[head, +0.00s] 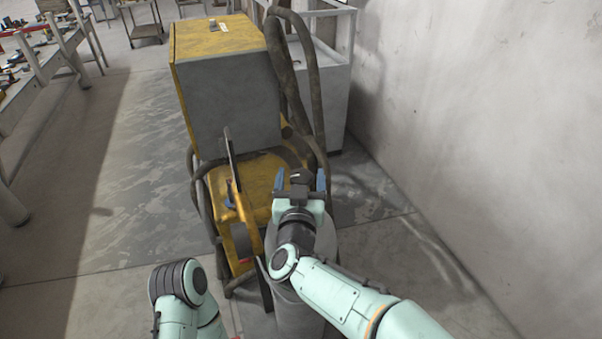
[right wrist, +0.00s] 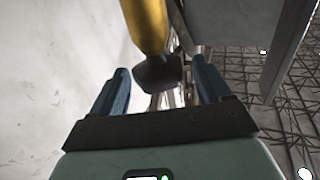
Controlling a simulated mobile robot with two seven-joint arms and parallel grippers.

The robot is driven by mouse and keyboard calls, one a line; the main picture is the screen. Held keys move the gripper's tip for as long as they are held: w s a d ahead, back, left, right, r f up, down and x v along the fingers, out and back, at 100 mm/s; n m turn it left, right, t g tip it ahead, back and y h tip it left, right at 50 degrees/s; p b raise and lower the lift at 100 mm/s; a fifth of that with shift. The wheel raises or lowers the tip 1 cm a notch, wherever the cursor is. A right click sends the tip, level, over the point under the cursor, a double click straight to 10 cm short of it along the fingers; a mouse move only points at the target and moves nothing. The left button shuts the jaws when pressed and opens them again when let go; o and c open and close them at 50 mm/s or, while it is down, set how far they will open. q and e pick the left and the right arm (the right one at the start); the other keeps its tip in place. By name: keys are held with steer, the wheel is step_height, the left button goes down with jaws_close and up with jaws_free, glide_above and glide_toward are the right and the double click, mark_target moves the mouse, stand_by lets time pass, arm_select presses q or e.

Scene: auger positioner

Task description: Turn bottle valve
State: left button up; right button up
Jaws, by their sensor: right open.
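A dark valve knob (head: 300,176) shows in the head view at the top of a grey gas bottle (head: 284,284), which stands upright at the front right of a yellow machine (head: 225,85). My right gripper (head: 299,181) is open, its two blue fingers on either side of the knob. In the right wrist view, a dark blocky part (right wrist: 158,73) below a yellow rounded piece (right wrist: 145,25) shows between the spread fingers (right wrist: 160,88). I cannot tell whether either finger touches it. My right forearm hides part of the bottle. My left gripper is not in view.
Thick dark hoses (head: 313,85) loop down the machine's right side. A thin upright plate (head: 231,160) stands left of my right gripper. A pale wall (head: 470,130) runs along the right. A workbench (head: 40,65) stands at the left. Bare floor (head: 110,215) lies between.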

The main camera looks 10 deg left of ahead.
steer(key=shift+w+a, duration=0.15)
steer(key=shift+w, duration=0.45)
steer(key=c, duration=0.9)
